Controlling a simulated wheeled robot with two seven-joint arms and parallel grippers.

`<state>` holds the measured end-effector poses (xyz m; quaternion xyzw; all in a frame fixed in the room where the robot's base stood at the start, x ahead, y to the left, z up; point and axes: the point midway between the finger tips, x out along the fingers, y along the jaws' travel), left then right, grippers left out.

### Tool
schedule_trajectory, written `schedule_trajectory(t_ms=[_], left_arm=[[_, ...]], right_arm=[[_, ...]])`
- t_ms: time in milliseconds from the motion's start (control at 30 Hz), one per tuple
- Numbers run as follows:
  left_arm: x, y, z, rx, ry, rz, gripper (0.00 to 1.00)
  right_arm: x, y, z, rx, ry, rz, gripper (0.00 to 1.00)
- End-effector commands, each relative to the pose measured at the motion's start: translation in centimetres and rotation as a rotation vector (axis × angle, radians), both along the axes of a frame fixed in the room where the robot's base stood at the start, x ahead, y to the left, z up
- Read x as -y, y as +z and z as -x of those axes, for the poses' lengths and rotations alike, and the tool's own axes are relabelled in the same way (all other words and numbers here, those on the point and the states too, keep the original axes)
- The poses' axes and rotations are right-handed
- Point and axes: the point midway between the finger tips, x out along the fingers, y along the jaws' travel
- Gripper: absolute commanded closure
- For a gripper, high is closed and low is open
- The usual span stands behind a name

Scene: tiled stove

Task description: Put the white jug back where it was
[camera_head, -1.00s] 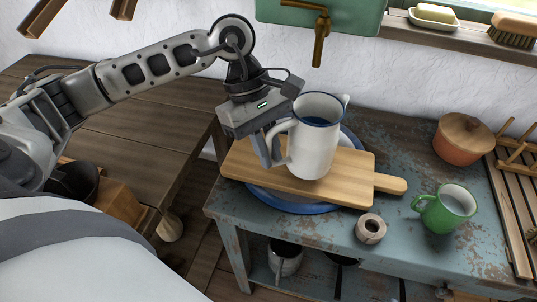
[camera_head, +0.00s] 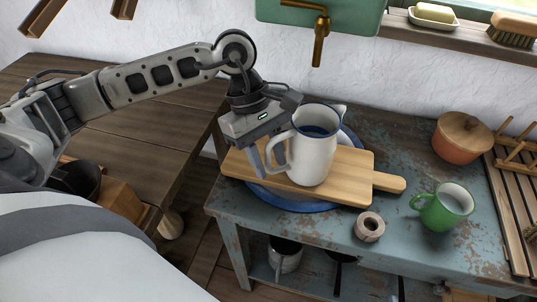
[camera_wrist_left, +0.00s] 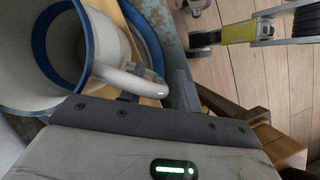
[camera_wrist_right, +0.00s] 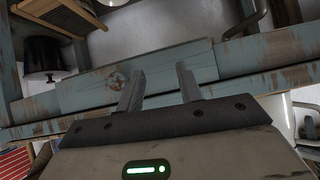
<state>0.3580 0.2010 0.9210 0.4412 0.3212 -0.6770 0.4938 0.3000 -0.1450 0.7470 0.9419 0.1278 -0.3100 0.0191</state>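The white jug (camera_head: 313,160) with a blue rim stands upright on the wooden cutting board (camera_head: 352,185). Its handle points left, toward my left gripper (camera_head: 264,160). In the left wrist view the jug (camera_wrist_left: 105,40) fills the upper left. There my left gripper (camera_wrist_left: 156,92) has its fingers apart, with the handle by the fingertips; one finger is partly hidden behind the handle. Whether the fingers touch the handle I cannot tell. My right gripper (camera_wrist_right: 158,88) is open and empty in the right wrist view, in front of blue-painted wood.
The board lies over a blue-rimmed dish (camera_head: 290,200) on a worn blue table (camera_head: 400,240). A tape roll (camera_head: 369,226), a green mug (camera_head: 445,207) and a lidded orange pot (camera_head: 462,138) stand to the right. A brass tap (camera_head: 321,38) hangs above the jug.

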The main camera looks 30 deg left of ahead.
Motion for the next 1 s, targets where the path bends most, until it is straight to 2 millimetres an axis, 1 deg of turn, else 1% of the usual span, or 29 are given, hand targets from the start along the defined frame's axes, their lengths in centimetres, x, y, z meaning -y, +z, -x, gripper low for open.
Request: schedule_trajectory(t_ms=[167,233,400,500,600,700,1000], left_arm=[[-1.2,2.8,-0.5,0.007,0.002,-0.001,0.67],[-1.9,4.3,-0.7,0.007,0.003,0.0,0.67],[-3.3,7.7,-1.2,0.006,0.002,0.0,0.67],[-3.9,9.2,-1.3,0.005,0.002,0.0,0.67],[-4.3,10.3,-1.5,0.003,0.002,0.0,0.67],[-4.6,10.8,-1.5,0.001,0.0,0.0,0.67],[-4.6,11.0,-1.5,0.0,0.0,0.0,0.67]], right_arm=[[0.0,-0.7,0.2,-0.007,0.0,0.0,0.64],[0.0,-1.0,0.3,-0.008,-0.001,-0.003,0.64],[-0.1,-1.1,0.2,-0.006,-0.001,-0.009,0.64],[-0.1,-1.0,0.1,-0.002,-0.002,-0.012,0.64],[-0.2,-0.9,0.0,0.001,-0.002,-0.014,0.64],[-0.2,-0.8,0.0,0.004,-0.002,-0.016,0.64],[-0.3,-0.5,-0.1,0.009,-0.005,-0.021,0.64]])
